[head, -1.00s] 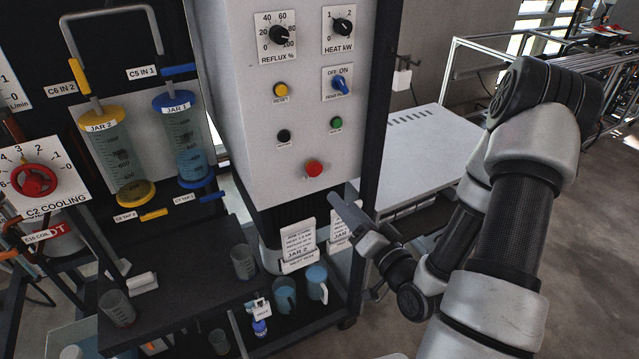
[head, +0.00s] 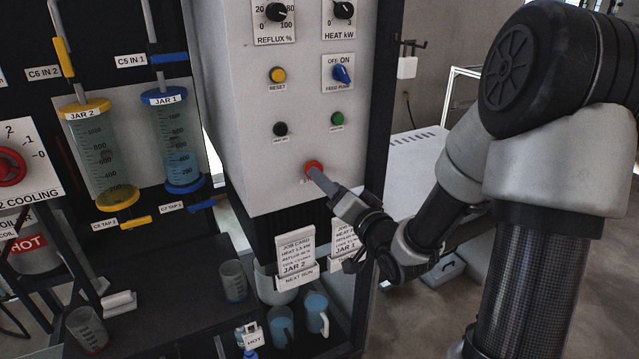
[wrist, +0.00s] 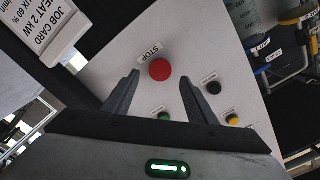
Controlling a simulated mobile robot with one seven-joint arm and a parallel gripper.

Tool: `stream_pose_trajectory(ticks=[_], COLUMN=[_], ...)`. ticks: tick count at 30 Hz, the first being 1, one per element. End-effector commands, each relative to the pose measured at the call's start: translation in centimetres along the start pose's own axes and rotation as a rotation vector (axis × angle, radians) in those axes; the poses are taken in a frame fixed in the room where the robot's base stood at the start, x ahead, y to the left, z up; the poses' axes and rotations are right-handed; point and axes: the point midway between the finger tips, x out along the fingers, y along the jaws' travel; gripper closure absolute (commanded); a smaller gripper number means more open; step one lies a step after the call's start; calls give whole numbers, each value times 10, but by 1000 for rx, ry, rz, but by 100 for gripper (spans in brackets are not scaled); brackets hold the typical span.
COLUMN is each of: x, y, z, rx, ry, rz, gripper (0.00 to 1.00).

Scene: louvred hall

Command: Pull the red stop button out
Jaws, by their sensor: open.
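The red stop button (head: 313,168) is a round knob low on the front of the pale control panel (head: 262,190). In the wrist view the stop button (wrist: 160,70) sits just beyond my fingertips, near the middle of the gap, with a STOP label (wrist: 149,52) beside it. My gripper (wrist: 161,80) is open, one finger to each side of the button's line, with nothing between them. In the head view my gripper (head: 322,178) reaches up from the lower right and its finger overlaps the button's lower right edge. I cannot tell whether it touches.
A green button (head: 337,118), a black button (head: 280,129), a yellow reset button (head: 277,75) and a blue pump switch (head: 342,74) are above on the panel. Job cards (head: 296,255) hang below. Jars (head: 172,140) stand left. Cups (head: 281,325) sit on the lower shelf.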

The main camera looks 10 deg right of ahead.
Motion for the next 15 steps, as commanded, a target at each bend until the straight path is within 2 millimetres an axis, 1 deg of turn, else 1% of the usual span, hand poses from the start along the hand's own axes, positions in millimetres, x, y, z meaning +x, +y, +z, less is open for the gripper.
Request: stream_pose_trajectory(ticks=[1,6,10,15], x=[10,34,43,46], y=[0,0,0,0], z=[1,1,1,1], rx=[1,1,1,1], ry=[-1,0,0,-1], rz=[-3,-1,-1,0], gripper=[48,48,48,48])
